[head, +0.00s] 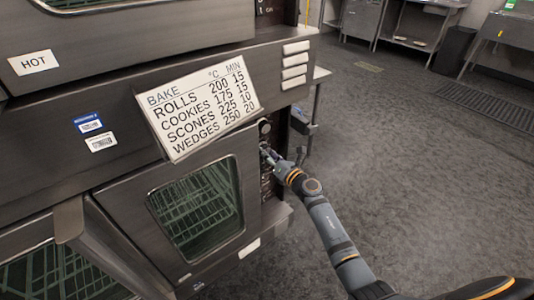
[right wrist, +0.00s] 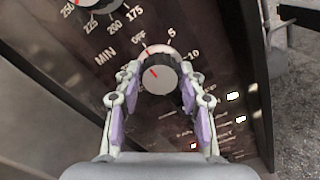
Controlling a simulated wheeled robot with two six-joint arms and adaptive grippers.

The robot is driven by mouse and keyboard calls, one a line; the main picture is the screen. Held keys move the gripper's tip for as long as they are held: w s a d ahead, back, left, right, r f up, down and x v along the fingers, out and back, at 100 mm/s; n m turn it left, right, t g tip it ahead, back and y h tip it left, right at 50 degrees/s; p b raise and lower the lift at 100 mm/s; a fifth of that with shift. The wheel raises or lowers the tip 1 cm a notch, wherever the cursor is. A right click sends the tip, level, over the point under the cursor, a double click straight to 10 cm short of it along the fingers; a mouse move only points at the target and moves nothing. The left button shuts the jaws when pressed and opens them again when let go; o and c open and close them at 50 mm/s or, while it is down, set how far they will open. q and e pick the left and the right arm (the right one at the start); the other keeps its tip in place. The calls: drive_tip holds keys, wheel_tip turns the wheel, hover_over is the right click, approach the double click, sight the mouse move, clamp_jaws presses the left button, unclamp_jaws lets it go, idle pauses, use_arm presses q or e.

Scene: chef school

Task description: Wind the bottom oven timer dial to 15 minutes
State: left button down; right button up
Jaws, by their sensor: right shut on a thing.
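The timer dial (right wrist: 158,72), under the word MIN, is a round knob with a pale face and a red pointer mark. The mark points up and left, roughly toward OFF; the numbers 5 and 10 follow round to the right. My right gripper (right wrist: 161,80) is shut on the dial, one finger on each side. In the head view my right gripper (head: 267,152) is at the control panel right of the lower oven door (head: 245,185) and hides the dial. My left gripper is not in view.
A temperature dial (right wrist: 98,3) sits above the timer. A sign (head: 200,105) lists rolls and cookies at 15 min, scones at 10, wedges at 20. Small lit indicators (right wrist: 233,96) are below right. The floor (head: 400,150) to the right is clear.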

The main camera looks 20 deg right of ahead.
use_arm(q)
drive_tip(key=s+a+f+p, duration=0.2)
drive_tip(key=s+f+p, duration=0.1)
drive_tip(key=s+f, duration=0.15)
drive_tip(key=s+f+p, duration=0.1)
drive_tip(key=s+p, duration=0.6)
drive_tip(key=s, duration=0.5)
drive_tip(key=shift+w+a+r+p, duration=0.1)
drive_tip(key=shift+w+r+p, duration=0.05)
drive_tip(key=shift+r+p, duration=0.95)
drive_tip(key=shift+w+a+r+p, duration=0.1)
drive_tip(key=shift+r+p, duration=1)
use_arm(e)
drive_tip(key=shift+m, duration=14.8)
drive_tip(key=o, duration=1.2)
drive_tip(key=shift+c, duration=0.2)
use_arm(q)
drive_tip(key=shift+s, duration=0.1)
